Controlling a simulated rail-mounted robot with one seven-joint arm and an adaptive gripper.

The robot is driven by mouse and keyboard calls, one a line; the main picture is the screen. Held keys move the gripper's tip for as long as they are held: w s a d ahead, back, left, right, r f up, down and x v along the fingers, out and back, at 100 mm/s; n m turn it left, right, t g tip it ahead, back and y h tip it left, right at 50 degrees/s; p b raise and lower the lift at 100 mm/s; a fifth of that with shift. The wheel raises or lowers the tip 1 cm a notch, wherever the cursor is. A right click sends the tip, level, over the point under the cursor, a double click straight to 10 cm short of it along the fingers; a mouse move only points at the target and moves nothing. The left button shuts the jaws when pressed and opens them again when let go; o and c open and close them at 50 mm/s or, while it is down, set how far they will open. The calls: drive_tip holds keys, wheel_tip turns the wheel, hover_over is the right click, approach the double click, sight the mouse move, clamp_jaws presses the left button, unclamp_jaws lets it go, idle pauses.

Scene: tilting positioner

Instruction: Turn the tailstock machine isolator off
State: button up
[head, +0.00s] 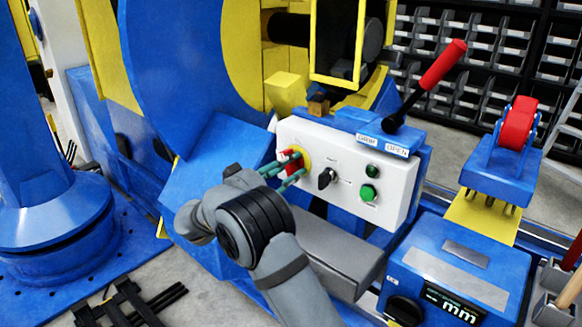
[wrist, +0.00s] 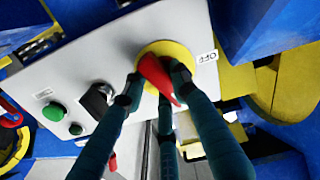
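The isolator is a red handle (head: 291,160) on a yellow round plate on the left of a white control panel (head: 335,150). In the wrist view the red handle (wrist: 158,80) lies slanted across the yellow plate (wrist: 187,53), and an OFF label (wrist: 207,56) is at the plate's right edge. My gripper (head: 287,169) is at the handle with its dark green fingers pointing at the panel. In the wrist view my gripper (wrist: 157,80) has fingertips on both sides of the handle and one below it. They are very close to it; firm contact cannot be told.
A black selector switch (head: 326,178) and two green buttons (head: 368,192) sit right of the isolator. A red-gripped lever (head: 441,66) rises above the panel. A grey block (head: 328,248) juts out below it. A blue box with a display (head: 455,270) stands at lower right.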

clamp_jaws()
drive_tip(key=shift+n, duration=0.3)
drive_tip(key=n+p, duration=0.1)
drive_tip(key=n, duration=0.1)
drive_tip(key=shift+r+n, duration=0.15)
drive_tip(key=shift+n, duration=0.25)
drive_tip(key=n+p, duration=0.1)
drive_tip(key=n, duration=0.2)
drive_tip(key=shift+r+n+p, duration=0.15)
drive_tip(key=shift+n+p, duration=0.15)
drive_tip(key=n+p, duration=0.2)
drive_tip(key=n, duration=0.1)
drive_tip(key=shift+a+r+n, duration=0.1)
drive_tip(key=shift+n, duration=0.2)
drive_tip(key=shift+w+n+p, duration=0.1)
drive_tip(key=shift+n+p, duration=0.95)
drive_tip(key=shift+n, duration=0.35)
